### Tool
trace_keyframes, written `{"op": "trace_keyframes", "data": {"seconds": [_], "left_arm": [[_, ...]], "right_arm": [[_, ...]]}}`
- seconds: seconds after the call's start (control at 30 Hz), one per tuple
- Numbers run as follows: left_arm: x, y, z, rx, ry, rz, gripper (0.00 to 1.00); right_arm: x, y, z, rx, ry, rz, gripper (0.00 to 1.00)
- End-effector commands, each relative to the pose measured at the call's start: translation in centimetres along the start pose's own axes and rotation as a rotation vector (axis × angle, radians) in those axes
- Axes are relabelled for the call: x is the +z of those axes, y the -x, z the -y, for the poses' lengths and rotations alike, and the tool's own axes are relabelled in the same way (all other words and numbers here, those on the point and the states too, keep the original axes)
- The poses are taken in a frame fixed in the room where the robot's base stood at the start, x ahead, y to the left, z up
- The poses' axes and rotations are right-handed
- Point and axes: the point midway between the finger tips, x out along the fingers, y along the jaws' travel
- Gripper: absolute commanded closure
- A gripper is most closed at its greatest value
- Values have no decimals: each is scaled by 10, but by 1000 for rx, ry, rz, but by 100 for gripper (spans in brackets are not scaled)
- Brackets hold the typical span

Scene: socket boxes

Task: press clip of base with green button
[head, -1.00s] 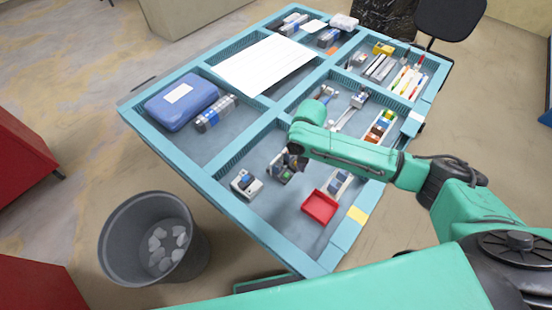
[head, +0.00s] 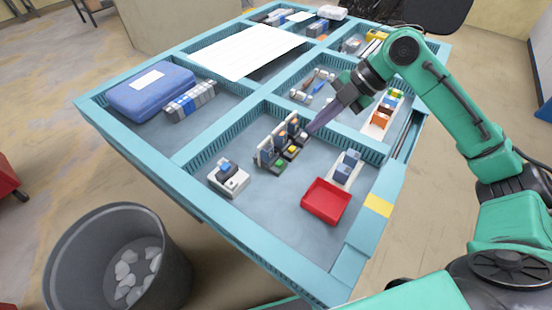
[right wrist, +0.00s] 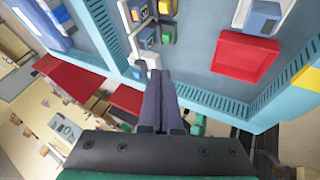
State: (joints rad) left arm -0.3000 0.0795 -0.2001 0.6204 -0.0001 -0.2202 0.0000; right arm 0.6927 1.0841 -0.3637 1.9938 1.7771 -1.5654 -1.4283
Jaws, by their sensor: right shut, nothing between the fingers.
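A short row of socket bases with upright clips stands in the middle compartment of the blue tray table (head: 225,232). The nearest base shows green (head: 280,164) at its front, and the one beside it shows a yellow button (head: 292,150). The row also shows in the right wrist view, with a yellow part (right wrist: 168,33). My right gripper (head: 312,130) is shut and empty, its dark fingers slanting down beside the far end of the row. Whether it touches a base I cannot tell. In the right wrist view its fingers (right wrist: 160,76) are together. My left gripper is out of view.
A white box with a blue part (head: 229,178) stands left of the row. A red tray (head: 326,201) and a grey-blue socket part (head: 348,164) lie to the right. Raised dividers (head: 200,142) bound the compartment. Its front floor is clear.

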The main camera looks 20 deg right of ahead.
Motion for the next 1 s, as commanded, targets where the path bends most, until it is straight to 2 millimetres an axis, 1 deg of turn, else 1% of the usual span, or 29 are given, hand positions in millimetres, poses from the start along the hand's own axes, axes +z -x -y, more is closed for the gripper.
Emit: {"op": "trace_keyframes", "data": {"seconds": [0.03, 0.13, 0.27, 0.37, 0.43, 0.57, 0.9, 1.0], "left_arm": [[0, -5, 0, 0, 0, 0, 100], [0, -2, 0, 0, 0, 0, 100], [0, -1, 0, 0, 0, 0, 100], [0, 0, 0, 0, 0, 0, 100], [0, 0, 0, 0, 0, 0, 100], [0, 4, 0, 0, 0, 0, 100], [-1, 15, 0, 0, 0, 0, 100], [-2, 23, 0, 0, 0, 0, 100]], "right_arm": [[0, 0, 1, 7, -2, -3, 100], [-3, 4, -1, 9, -4, -7, 100], [-3, 4, -1, 9, -4, -7, 100], [-3, 3, -1, 8, -4, -7, 100], [-3, -2, -1, 7, -4, -8, 100], [-4, -22, -1, 4, -4, -10, 100], [-5, -96, -2, 6, -3, -11, 100], [-6, -103, -21, 10, -2, -10, 100]]}}
